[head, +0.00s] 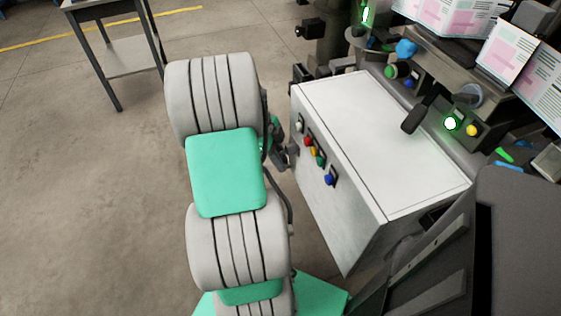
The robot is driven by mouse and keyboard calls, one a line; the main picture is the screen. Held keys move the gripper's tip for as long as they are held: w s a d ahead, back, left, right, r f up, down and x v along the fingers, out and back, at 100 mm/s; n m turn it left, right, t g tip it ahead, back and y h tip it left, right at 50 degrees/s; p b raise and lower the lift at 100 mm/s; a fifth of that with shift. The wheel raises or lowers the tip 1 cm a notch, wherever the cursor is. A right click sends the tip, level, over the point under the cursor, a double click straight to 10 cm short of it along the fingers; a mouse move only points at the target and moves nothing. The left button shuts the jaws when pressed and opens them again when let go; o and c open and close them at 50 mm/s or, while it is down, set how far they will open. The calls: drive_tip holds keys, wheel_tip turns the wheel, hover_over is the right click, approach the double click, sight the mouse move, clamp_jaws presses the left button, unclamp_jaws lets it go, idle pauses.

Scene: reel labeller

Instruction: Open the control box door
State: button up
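The control box is a white cabinet (385,135) standing right of my arm in the head view. Its front face (335,215), turned towards the lower left, carries a row of coloured buttons and lies flush with the body, with no open gap visible. A door handle cannot be made out. My gripper (281,153) is a dark shape beside the far left edge of the front face, mostly hidden behind my white and green arm. I cannot tell whether it touches the box or how its fingers stand.
Printed sheets (500,50) are at the upper right. A grey table (120,45) stands at the upper left. The concrete floor (80,200) on the left is clear.

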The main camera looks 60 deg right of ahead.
drive_tip(key=shift+c, duration=0.4)
clamp_jaws()
idle(1.0)
